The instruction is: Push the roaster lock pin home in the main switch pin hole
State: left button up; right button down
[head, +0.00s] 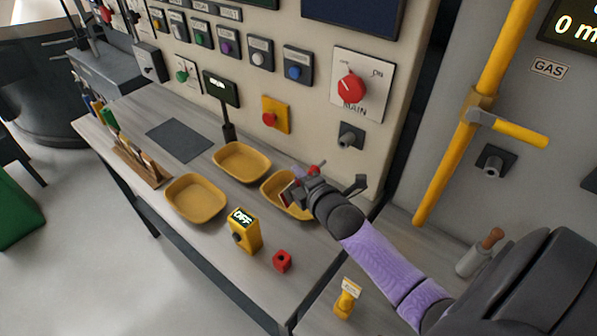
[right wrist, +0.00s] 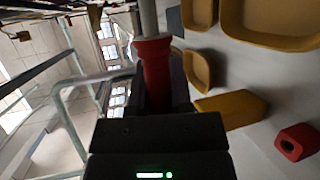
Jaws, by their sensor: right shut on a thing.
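My right gripper (head: 303,184) is over the right yellow tray in the head view. It is shut on the roaster lock pin, whose red grip (right wrist: 153,62) shows between the fingers in the right wrist view, with its grey shaft (right wrist: 148,18) pointing away from the gripper. In the head view only bits of red (head: 317,167) show at the gripper. The main switch pin hole (head: 350,136) is a dark square socket on the panel below the red MAIN switch (head: 350,88). The pin is apart from it. My left gripper is not in view.
Yellow trays (head: 195,197) (head: 242,162) (head: 280,205) stand on the bench. A yellow OFF tag block (head: 243,231) and a red block with a hole (head: 282,261) are in front. A yellow gas pipe and handle (head: 507,130) stand to the right.

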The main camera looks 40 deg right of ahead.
aim_at(321, 166)
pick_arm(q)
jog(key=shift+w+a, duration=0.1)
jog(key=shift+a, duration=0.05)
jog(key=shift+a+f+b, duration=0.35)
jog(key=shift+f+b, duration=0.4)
pick_arm(e)
jog(key=d, duration=0.1)
jog(key=w+d, duration=0.1)
jog(key=d, duration=0.3)
jog(key=shift+w+d, duration=0.25)
jog(key=shift+w, duration=0.05)
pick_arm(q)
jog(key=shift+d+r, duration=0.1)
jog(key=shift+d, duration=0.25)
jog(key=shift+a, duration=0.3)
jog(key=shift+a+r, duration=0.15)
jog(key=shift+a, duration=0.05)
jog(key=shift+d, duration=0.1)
